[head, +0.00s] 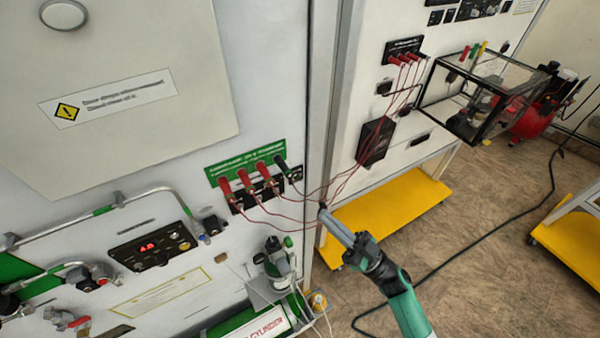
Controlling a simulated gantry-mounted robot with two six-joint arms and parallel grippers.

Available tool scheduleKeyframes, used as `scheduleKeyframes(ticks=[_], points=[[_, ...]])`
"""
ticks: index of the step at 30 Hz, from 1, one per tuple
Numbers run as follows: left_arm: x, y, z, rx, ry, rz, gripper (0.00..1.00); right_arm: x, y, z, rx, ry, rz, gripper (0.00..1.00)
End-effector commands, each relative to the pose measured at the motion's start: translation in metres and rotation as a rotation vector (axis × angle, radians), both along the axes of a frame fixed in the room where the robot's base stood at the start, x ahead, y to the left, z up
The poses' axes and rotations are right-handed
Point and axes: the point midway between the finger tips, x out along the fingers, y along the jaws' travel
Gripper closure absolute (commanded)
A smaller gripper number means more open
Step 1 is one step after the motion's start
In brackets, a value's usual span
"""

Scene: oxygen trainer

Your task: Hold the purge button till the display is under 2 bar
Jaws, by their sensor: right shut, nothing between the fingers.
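A black display module (152,246) is on the white panel at the lower left. Its lit red digits are too small to read for certain. Small round controls sit on its face beside and below the digits. I cannot tell which one is the purge button. My right gripper (324,212) is shut and empty, pointing up and left in front of the gap between the two panels. It is well to the right of the display module and touches no button. My left gripper is not in view.
Red and black plugs (262,173) with thin cables hang near my right gripper. A regulator (275,258) on a green cylinder (262,325) stands below. Metal pipes (105,209) run by the display. A yellow-based stand (390,215) and clear box (480,95) are at right.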

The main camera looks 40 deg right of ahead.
Motion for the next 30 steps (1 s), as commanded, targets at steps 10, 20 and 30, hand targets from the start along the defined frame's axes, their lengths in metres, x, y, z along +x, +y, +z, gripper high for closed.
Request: scheduleKeyframes(ticks=[10,20,30], points=[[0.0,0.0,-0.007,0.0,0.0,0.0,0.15,0.008,-0.002,-0.001,-0.001,-0.003,0.001,1.0],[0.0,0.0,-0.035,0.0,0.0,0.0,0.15,0.052,-0.012,-0.004,-0.002,-0.005,0.001,1.0],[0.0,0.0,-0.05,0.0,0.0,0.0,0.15,0.084,-0.019,0.0,-0.001,-0.003,0.001,1.0]])
